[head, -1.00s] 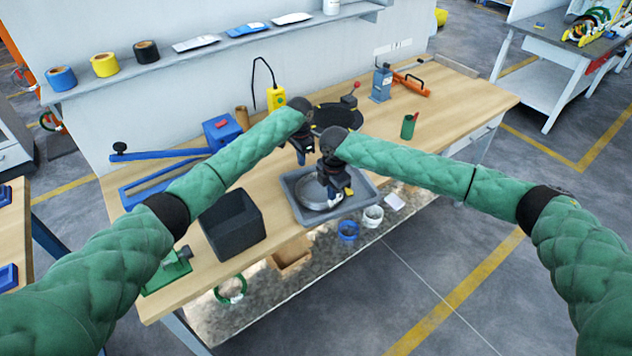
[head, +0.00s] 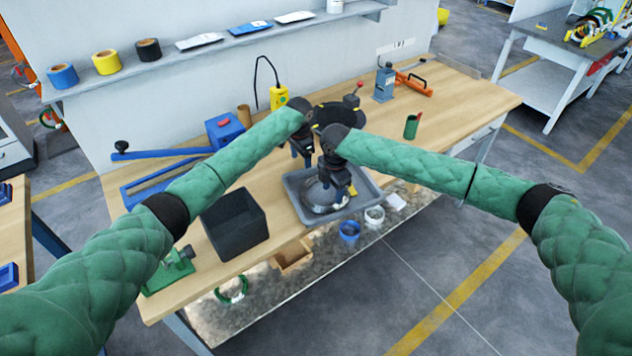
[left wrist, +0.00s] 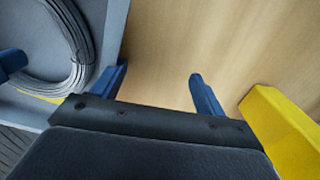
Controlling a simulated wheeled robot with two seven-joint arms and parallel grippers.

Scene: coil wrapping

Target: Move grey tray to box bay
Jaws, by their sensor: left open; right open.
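The grey tray (head: 296,206) sits at the front edge of the workbench, with a round wire coil (head: 318,197) in it. In the left wrist view the tray (left wrist: 114,22) and the grey coil (left wrist: 85,45) are at the left. My left gripper (head: 302,162) is open and empty by the tray's back edge. In the left wrist view its fingers (left wrist: 157,86) have bare wood between them, and the left finger is close to the tray's rim; contact cannot be told. My right gripper (head: 340,190) is open above the tray, partly hiding the coil.
A black open box (head: 234,226) stands left of the tray. A black round turntable (head: 335,113) is behind the grippers, beside a yellow device (head: 278,97). A green cylinder (head: 411,127) stands to the right. The bench's right side has free room. An unclear yellow block (left wrist: 285,125) is near my left gripper.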

